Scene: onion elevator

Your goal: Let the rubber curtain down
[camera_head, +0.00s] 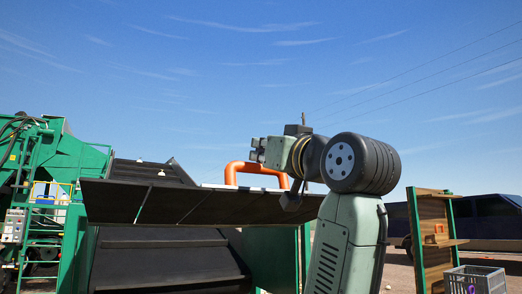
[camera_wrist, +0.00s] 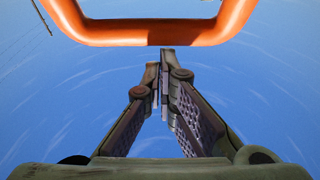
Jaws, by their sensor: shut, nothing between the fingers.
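The black rubber curtain (camera_head: 200,203) is a wide dark sheet of panels, raised and standing out nearly level across the head view. White onions (camera_head: 162,174) show just above its top edge. An orange tube handle (camera_head: 231,173) rises behind the curtain's right part. The handle also crosses the top of the wrist view (camera_wrist: 150,38), just beyond the fingertips. My gripper (camera_wrist: 162,60) is shut and empty, its tips below the handle's bar in that picture. I cannot tell whether they touch.
A dark sloped belt (camera_head: 165,262) lies under the curtain, between green side walls (camera_head: 272,250). A green machine (camera_head: 60,170) stands at left. A wooden shelf (camera_head: 434,240) and a grey crate (camera_head: 474,281) stand at right. Open sky lies above.

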